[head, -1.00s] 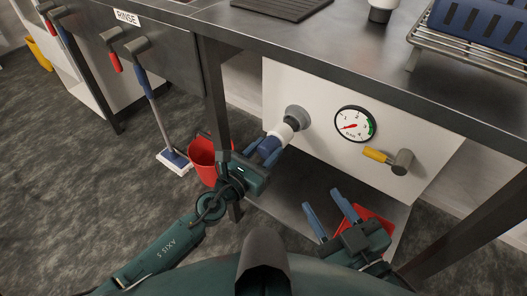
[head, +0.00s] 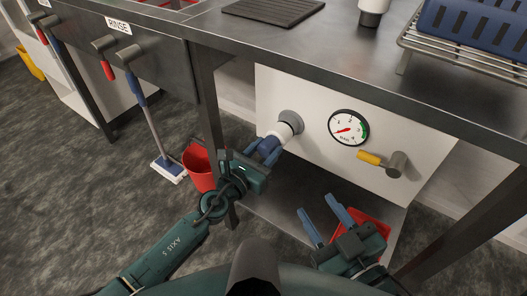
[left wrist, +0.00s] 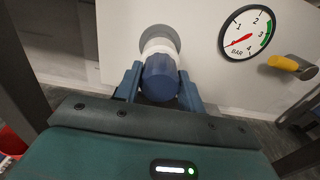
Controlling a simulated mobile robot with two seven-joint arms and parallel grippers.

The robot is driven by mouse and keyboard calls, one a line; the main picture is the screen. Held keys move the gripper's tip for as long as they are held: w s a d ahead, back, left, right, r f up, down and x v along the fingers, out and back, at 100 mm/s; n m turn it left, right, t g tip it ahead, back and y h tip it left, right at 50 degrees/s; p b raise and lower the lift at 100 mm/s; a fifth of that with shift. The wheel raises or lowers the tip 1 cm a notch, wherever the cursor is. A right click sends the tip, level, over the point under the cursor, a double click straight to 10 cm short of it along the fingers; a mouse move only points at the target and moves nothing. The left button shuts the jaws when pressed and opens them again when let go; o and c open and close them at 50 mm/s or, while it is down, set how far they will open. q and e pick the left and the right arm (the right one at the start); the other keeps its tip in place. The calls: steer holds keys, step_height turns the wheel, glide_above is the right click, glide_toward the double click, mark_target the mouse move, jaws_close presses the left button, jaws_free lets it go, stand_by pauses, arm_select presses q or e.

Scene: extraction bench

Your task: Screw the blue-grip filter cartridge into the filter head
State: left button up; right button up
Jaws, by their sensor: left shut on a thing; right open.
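The filter cartridge (left wrist: 160,77) has a white body and a blue grip; in the left wrist view the grip sits between my left fingers. Its white end (head: 280,132) meets the grey filter head (head: 291,121) on the white panel, in line with it; how deep it sits is hidden. My left gripper (head: 268,150) is shut on the blue grip; it also shows in the left wrist view (left wrist: 158,86). My right gripper (head: 324,218) is open and empty, low in front of the panel, near a red tray.
A pressure gauge (head: 348,127) and a yellow-handled valve (head: 383,163) are on the panel right of the filter head. The steel bench top (head: 300,50) overhangs above. A red bucket (head: 198,168) and a table leg stand to the left. A red tray (head: 372,226) lies on the lower shelf.

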arm_select(q)
steer(key=shift+w+d, duration=0.1)
steer(key=shift+r, duration=0.1)
steer(key=shift+m, duration=0.9)
steer(key=m+p, duration=0.1)
steer(key=m, duration=0.3)
steer(key=shift+r+m+p, duration=0.2)
steer(key=shift+m+p, duration=0.1)
steer(key=shift+p, duration=0.05)
steer(key=shift+m, duration=1)
steer(key=shift+f+m, duration=0.2)
steer(key=shift+m, duration=0.2)
steer(key=o, duration=1.2)
steer(key=shift+f, duration=0.1)
